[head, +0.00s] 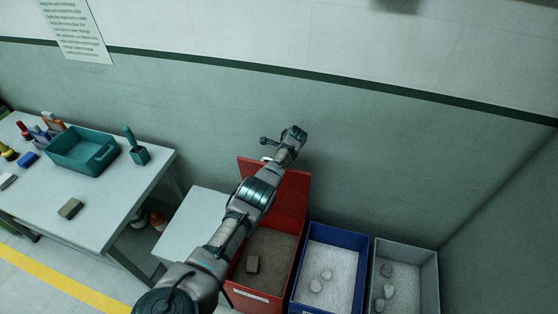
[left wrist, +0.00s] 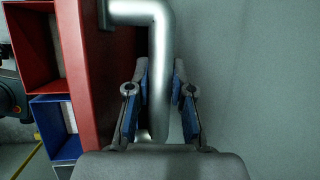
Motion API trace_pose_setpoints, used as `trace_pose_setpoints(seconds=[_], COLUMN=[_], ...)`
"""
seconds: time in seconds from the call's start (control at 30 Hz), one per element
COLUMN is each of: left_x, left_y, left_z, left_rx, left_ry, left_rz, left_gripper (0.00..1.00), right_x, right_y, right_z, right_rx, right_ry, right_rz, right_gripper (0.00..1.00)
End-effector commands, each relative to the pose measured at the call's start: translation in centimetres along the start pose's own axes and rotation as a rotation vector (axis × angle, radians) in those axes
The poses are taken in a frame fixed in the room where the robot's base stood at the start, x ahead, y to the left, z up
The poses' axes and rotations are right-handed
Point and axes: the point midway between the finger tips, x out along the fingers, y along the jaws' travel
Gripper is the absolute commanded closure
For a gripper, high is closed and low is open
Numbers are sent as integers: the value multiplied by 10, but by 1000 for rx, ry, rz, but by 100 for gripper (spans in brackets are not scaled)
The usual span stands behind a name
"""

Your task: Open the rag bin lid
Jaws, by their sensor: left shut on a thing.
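The red bin (head: 237,293) stands on the floor with its red lid (head: 295,190) raised, leaning up near the wall. My left gripper (left wrist: 161,88) is shut on the handle, with a blue-padded finger on each side. In the head view my arm hides part of the bin and lid. My right gripper is not in view.
A blue bin (head: 297,285) and a grey bin (head: 432,275), both without visible lids, stand right of the red one with pale lumps inside. A white box-like surface (head: 190,222) is left. A workbench (head: 110,200) holds a teal tray (head: 78,158). The wall is close behind.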

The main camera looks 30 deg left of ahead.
Motion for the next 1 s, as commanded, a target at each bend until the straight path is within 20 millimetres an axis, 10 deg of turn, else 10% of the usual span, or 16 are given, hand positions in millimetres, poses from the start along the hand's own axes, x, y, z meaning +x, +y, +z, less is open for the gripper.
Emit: trace_pose_setpoints(seconds=[0.2,0.23,0.33,1.0], left_x=[3,3,3,-28], left_y=[2,1,1,1], left_z=[5,4,5,2], left_rx=[-2,-2,-2,-2], left_ry=[-9,-8,-5,-4], left_rz=[6,5,4,-1], left_gripper=[100,74,52,52], right_x=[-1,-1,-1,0], right_y=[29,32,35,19], right_z=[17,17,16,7], right_rx=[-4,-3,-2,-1], right_ry=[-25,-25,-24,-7], right_rz=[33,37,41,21], right_gripper=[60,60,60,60])
